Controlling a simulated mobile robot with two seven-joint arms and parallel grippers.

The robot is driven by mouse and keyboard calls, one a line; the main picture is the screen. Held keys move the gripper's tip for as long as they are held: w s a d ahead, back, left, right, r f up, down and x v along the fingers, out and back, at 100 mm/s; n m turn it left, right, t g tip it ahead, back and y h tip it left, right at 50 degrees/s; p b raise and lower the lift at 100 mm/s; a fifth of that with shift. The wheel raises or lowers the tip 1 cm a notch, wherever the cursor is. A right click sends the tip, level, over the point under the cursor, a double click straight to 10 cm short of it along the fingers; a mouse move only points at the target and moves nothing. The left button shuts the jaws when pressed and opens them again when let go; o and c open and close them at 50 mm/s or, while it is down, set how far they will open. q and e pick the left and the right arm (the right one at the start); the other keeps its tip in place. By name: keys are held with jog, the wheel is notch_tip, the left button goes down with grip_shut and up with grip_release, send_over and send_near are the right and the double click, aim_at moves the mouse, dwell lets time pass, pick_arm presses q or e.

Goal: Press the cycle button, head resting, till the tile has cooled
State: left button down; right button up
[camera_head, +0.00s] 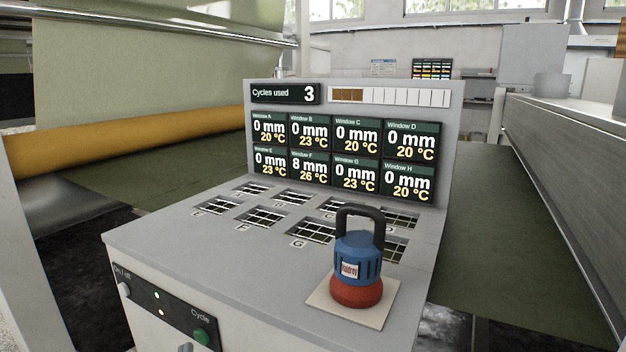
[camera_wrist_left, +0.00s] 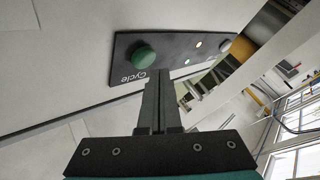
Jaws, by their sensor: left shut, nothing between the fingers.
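The green Cycle button (camera_head: 201,337) sits at the right end of the black panel on the console's front; it also shows in the left wrist view (camera_wrist_left: 144,58). My left gripper (camera_head: 186,348) shows only as a tip at the bottom edge, just left of the button. In the left wrist view its fingers (camera_wrist_left: 165,75) are shut, empty, and beside the button. The blue head (camera_head: 357,258) with black handle and red base rests upright on a pale square tile (camera_head: 386,310). Window F (camera_head: 309,166) reads 8 mm, 26 °C; the others read 0 mm, 20 or 23 °C. My right gripper is out of view.
Cycles used (camera_head: 285,94) reads 3, beside a partly brown segmented bar (camera_head: 389,97). Gridded windows (camera_head: 262,216) lie in the grey console top (camera_head: 200,250). An on/off knob (camera_head: 124,289) and two small lit lamps share the front panel. A yellow roller (camera_head: 130,146) stands behind left.

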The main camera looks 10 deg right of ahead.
pick_arm(q)
jog(key=s+a+p, duration=0.1)
jog(key=s, duration=0.1)
jog(key=s+a+p, duration=0.1)
jog(key=a, duration=0.1)
jog(key=shift+s, duration=0.4)
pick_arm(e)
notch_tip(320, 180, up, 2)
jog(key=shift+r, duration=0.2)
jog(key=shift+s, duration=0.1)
